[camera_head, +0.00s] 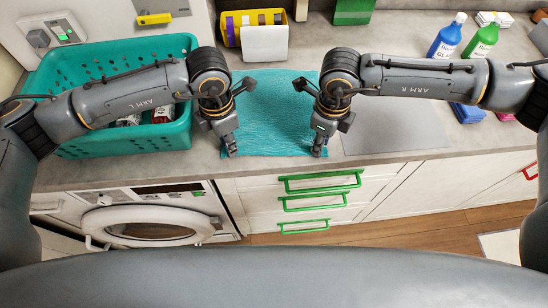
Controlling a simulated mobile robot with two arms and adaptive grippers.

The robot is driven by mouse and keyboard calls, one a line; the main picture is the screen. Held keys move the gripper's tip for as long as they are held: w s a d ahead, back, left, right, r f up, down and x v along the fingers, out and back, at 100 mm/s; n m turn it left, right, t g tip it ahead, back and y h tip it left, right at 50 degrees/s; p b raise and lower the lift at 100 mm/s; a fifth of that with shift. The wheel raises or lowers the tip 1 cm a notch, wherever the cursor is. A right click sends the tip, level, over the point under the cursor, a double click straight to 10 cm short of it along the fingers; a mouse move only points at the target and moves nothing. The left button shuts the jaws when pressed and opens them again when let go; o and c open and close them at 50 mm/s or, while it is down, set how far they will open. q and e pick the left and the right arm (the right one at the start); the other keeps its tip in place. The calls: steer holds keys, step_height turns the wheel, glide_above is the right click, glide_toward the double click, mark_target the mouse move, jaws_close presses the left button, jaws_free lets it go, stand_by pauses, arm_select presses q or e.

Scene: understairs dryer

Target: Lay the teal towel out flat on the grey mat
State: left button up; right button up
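The teal towel (272,112) lies spread on the counter between my two arms, with its near edge close to the counter's front edge. Fine ripples show on its surface. The grey mat (396,128) is a flat rectangle right of the towel, partly hidden behind my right arm. I cannot tell whether the towel overlaps it. My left gripper (231,152) points down at the towel's near left corner. My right gripper (319,151) points down at its near right corner. Their fingertips are too small to show whether they pinch the cloth.
A teal basket (85,72) stands left, with items inside. A yellow-and-white caddy (262,42) and green container (353,12) stand behind. Blue (447,37) and green (481,42) bottles stand back right. Below are a round-doored machine (150,222) and green-handled drawers (320,182).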

arm_select(q)
steer(key=shift+f, duration=0.15)
steer(key=c, duration=0.3)
arm_select(e)
steer(key=shift+d+f, duration=0.1)
steer(key=shift+f, duration=0.1)
steer(key=c, duration=0.3)
arm_select(q)
jaws_close()
arm_select(e)
jaws_close()
arm_select(q)
steer(key=shift+a, duration=0.1)
